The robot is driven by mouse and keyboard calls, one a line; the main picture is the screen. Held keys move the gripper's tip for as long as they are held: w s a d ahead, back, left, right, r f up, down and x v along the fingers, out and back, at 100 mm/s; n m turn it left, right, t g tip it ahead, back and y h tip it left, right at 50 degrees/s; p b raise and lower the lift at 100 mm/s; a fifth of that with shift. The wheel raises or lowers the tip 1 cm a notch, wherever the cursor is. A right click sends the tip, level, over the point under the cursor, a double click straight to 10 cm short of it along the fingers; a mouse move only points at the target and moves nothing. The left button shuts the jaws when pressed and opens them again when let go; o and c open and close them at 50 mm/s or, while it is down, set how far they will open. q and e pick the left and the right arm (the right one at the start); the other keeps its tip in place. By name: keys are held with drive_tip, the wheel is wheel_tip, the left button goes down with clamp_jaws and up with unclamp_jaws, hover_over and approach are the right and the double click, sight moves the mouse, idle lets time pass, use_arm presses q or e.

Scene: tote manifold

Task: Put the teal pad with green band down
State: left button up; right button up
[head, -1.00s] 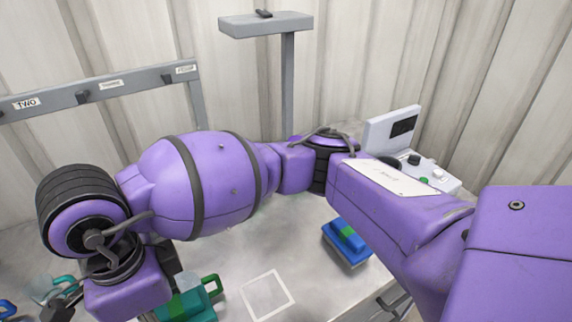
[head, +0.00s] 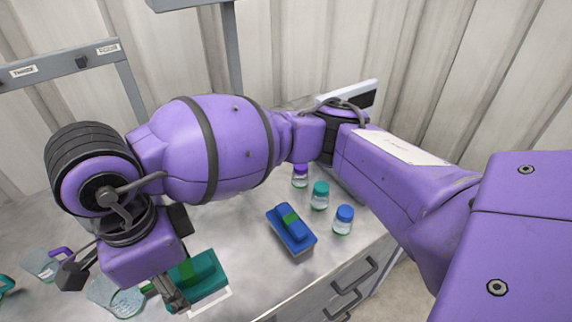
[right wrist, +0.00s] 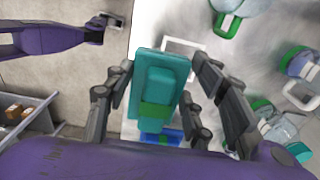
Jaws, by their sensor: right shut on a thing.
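The teal pad with the green band (head: 207,272) is at the lower middle of the head view, over a white square outline (head: 224,298) on the table. I cannot tell whether it touches the table. In the right wrist view the pad (right wrist: 153,75) lies between the fingers of my right gripper (right wrist: 165,88), which is shut on it. In the head view the right gripper (head: 172,292) is partly hidden by its own wrist. A purple arm, apparently my left, shows at the upper left of the wrist view; its gripper (right wrist: 110,21) is too small to read.
A blue pad with a green band (head: 291,229) lies to the right. Clear mugs with coloured handles (head: 40,264) are at the left. Drawers (head: 350,284) are below the table's right edge.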

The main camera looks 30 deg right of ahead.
drive_tip(key=w+d+f, duration=0.2)
drive_tip(key=d, duration=0.1)
drive_tip(key=w+d+f, duration=0.2)
drive_tip(key=d+f, duration=0.1)
drive_tip(key=d, duration=0.1)
drive_tip(key=w+d+f, duration=0.2)
drive_tip(key=d+f, duration=0.1)
drive_tip(key=d, duration=0.1)
drive_tip(key=shift+f+p, duration=0.15)
drive_tip(key=shift+p, duration=0.2)
drive_tip(key=shift+w+d+f, duration=0.3)
drive_tip(key=shift+d+f, duration=0.15)
drive_tip(key=shift+f, duration=0.2)
wheel_tip(320, 180, down, 3)
drive_tip(key=shift+w+d+f, duration=0.1)
drive_tip(key=shift+f, duration=0.05)
drive_tip(key=shift+f, duration=0.15)
drive_tip(key=o, duration=1.6)
drive_tip(key=shift+c, duration=0.2)
